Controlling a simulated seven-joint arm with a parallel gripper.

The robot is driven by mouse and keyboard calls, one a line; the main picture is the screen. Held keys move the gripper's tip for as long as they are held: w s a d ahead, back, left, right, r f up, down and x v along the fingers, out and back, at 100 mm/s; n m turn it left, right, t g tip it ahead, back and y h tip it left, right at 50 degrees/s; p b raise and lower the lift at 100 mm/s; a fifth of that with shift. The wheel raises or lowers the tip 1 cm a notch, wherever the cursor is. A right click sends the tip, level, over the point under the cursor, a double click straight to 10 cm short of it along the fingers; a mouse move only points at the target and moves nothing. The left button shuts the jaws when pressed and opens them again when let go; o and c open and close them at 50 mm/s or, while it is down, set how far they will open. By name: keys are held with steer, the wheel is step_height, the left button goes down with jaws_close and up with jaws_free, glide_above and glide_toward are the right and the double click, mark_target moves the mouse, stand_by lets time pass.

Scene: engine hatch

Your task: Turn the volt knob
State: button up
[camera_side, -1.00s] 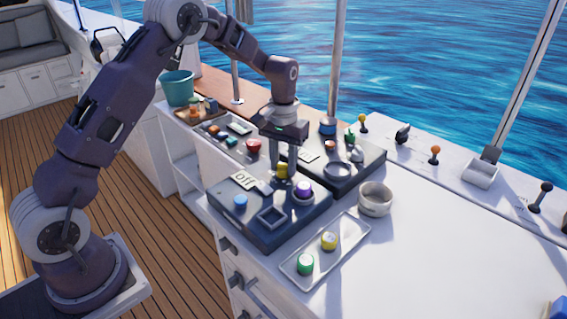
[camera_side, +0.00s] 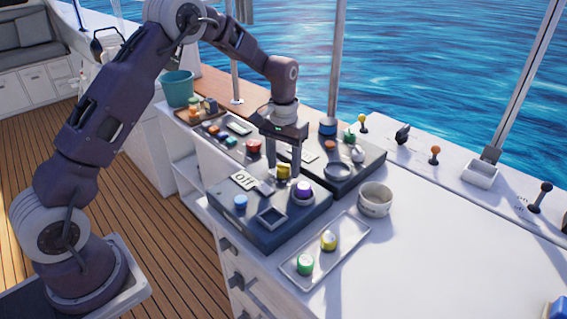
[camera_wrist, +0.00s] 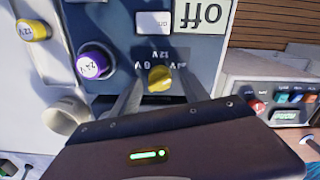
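The volt knob is yellow and sits on the dark box with the "off" plate. In the wrist view my gripper (camera_wrist: 160,88) also straddles the knob, with gaps showing. I cannot tell if a fingertip touches it. The knob's exact pointing direction is unclear.
A purple-topped 24V cap (camera_side: 303,188) stands close right of the fingers. A blue button (camera_side: 240,202) and the off plate (camera_side: 243,180) lie left. A tray (camera_side: 295,271) holds green and yellow caps. A white bowl (camera_side: 375,199) stands right.

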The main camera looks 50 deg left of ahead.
mark_target(283, 164)
step_height(283, 164, up, 7)
steer(key=shift+r, duration=0.1)
stand_by(0.3)
steer(key=s+d+r+m+t, duration=0.15)
steer(key=s+d+r, duration=0.25)
steer(key=s+r, duration=0.85)
steer(key=s+d+t, duration=0.1)
steer(key=s+t, duration=0.1)
steer(key=s, duration=0.8)
steer(key=s+d+m+t, duration=0.1)
steer(key=s+d+t, duration=0.1)
steer(key=s, duration=0.8)
steer(key=shift+f, duration=0.15)
